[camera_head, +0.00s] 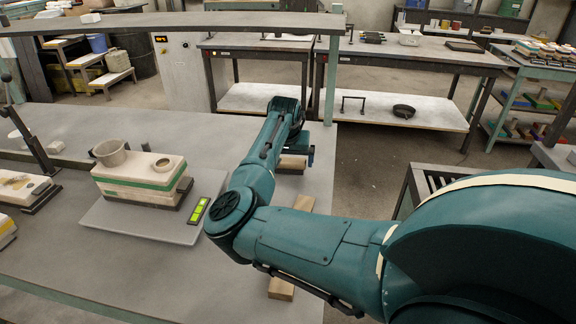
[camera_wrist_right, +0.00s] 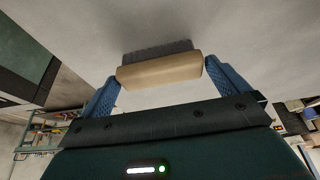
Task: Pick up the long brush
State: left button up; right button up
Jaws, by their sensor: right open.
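A brush with a pale wooden body and dark grey bristles shows in the right wrist view (camera_wrist_right: 160,70), between the two blue fingertips of my right gripper (camera_wrist_right: 163,76). The fingers stand open at its two ends; whether they touch it I cannot tell. In the head view my right gripper (camera_head: 301,150) is at the far right part of the table, over a wooden piece (camera_head: 291,163) that is partly hidden by it. A longer wooden piece (camera_head: 281,289) lies nearer, its middle hidden behind my right arm. Which one is the long brush I cannot tell for sure. My left gripper is out of view.
The grey table (camera_head: 225,290) has clear room in front. An overhead shelf beam (camera_head: 200,22) crosses the far side.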

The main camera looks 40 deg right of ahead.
aim_at(288, 160)
jog(key=shift+w+d+f, duration=0.2)
jog(key=shift+f, duration=0.45)
jog(key=shift+c, duration=0.3)
jog(key=c, duration=0.7)
jog(key=shift+o, duration=0.2)
jog(key=shift+r, duration=0.1)
notch_tip(288, 160, up, 10)
jog(key=shift+f, duration=0.1)
